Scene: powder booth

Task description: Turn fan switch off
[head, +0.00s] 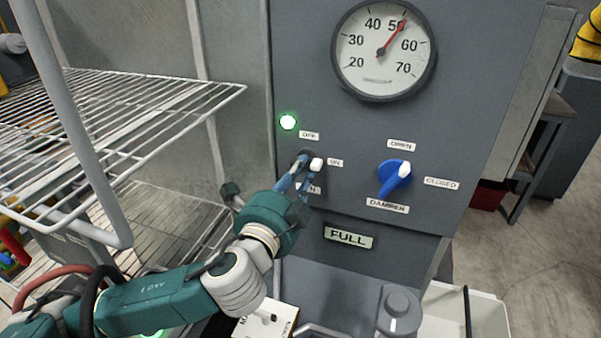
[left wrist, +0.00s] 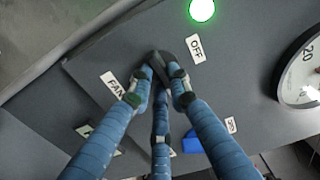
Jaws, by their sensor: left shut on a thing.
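The fan switch is a dark knob on the grey panel (head: 340,120), mostly covered by my fingers. Its dark body shows between the fingertips in the left wrist view (left wrist: 157,60). A pale tip shows beside the ON label. My left gripper (head: 303,168), with blue fingers, is shut on the knob. My right gripper is not in view.
A green lamp (head: 288,122) glows above left. A blue damper knob (head: 394,178) is to the right, between OPEN and CLOSED labels. A gauge (head: 384,50) is above, its needle just past 50. A wire rack (head: 120,105) stands close on the left.

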